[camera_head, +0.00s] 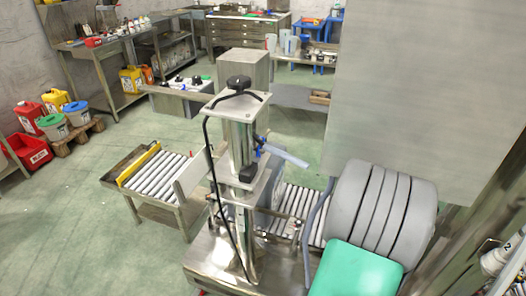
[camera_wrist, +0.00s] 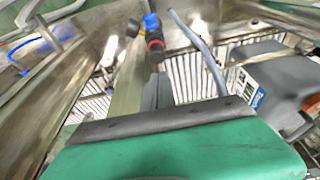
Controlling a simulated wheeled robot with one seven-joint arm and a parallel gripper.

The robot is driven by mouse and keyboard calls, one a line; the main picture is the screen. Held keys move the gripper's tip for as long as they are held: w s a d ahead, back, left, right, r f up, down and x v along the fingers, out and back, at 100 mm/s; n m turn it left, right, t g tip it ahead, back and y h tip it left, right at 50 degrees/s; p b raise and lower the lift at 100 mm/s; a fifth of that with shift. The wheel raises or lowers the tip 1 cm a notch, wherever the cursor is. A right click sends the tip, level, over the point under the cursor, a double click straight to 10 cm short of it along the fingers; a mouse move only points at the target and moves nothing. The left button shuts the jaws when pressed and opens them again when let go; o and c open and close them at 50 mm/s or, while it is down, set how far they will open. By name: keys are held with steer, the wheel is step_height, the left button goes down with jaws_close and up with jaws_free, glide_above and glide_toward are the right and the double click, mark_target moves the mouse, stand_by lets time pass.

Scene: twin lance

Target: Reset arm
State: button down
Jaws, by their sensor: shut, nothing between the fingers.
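My gripper (camera_wrist: 160,90) shows in the wrist view as two dark grey fingers pressed together, with nothing between them. They stand out past the dark front edge of a green housing that fills the bottom of that view. The head view shows a green surface at its lower right, but my fingers cannot be made out there. A steel filling stand (camera_head: 240,150) with a black cap and a hanging black cable rises mid-picture in the head view. Its blue-and-black valve (camera_wrist: 152,38) lies beyond my fingers in the wrist view; no contact can be made out.
A roller conveyor (camera_head: 160,175) runs beside the stand. A grey canister with a label (camera_wrist: 285,75) is at the right in the wrist view. A red crate (camera_head: 28,150) and coloured containers stand at the left. The green floor (camera_head: 90,215) is open at front left.

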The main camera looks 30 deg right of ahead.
steer(key=s+a+r+g+y, duration=0.1)
steer(key=s+a+g+y, duration=0.1)
steer(key=s+a, duration=0.35)
steer(key=s+a+g+y, duration=0.1)
steer(key=s+a+y, duration=0.15)
steer(key=a, duration=0.55)
steer(key=w+a+r+n+t, duration=0.1)
steer(key=w+a+r+n, duration=0.2)
steer(key=a+r, duration=0.2)
steer(key=w+a+r+n+t+h, duration=0.1)
steer(key=w+a+r+n, duration=0.2)
steer(key=a+r, duration=0.3)
steer(key=w+a+r+n+t+h+p, duration=0.1)
steer(key=w+a+r+n, duration=0.3)
steer(key=a, duration=0.7)
steer(key=shift+w+a+r+t, duration=0.4)
steer(key=shift+w+r+t, duration=0.15)
steer(key=shift+r, duration=0.1)
